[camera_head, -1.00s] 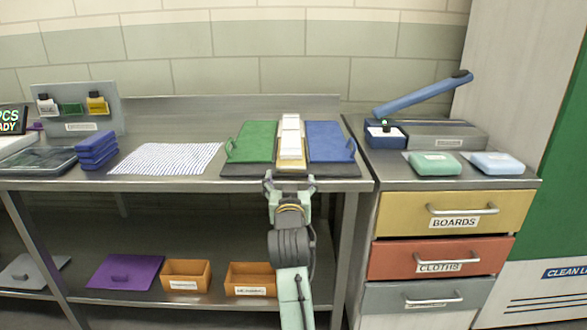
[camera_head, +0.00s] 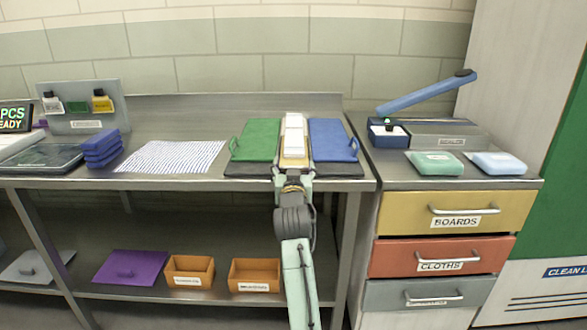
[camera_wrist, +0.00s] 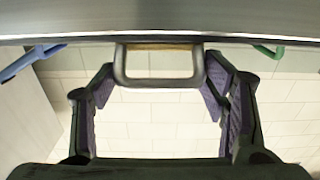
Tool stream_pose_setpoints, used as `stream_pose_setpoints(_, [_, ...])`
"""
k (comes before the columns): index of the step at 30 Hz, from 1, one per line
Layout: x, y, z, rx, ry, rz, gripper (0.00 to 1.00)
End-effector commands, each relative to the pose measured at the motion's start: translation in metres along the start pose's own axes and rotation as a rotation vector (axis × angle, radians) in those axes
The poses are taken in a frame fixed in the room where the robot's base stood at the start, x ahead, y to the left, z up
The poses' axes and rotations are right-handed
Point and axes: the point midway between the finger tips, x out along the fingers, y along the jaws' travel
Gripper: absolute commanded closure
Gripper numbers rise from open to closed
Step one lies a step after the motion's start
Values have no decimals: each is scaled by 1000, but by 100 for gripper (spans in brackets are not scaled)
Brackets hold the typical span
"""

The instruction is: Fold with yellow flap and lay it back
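The yellow flap (camera_head: 294,162) lies between the green flap (camera_head: 257,140) and the blue flap (camera_head: 332,140) on a dark board on the bench. A white folded strip (camera_head: 294,138) covers most of it. My gripper (camera_head: 294,176) is at the flap's front edge and hides part of it. In the wrist view, my gripper (camera_wrist: 160,78) is open. A grey U-shaped handle (camera_wrist: 158,83) with a yellow strip above it sits between the spread fingers, with gaps on both sides.
A striped cloth (camera_head: 172,157) and stacked blue pieces (camera_head: 101,148) lie to the left on the bench. A drawer cabinet (camera_head: 455,205) with a lever press (camera_head: 440,135) stands right. Orange bins (camera_head: 254,275) sit on the lower shelf.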

Motion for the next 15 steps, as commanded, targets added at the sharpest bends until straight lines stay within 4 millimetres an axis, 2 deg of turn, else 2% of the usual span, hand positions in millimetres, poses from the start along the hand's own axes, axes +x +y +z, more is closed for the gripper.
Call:
stream_pose_setpoints(2, [0, -1, 0, 0, 0, -2, 44])
stream_pose_setpoints(15, [0, -2, 0, 0, 0, -3, 74])
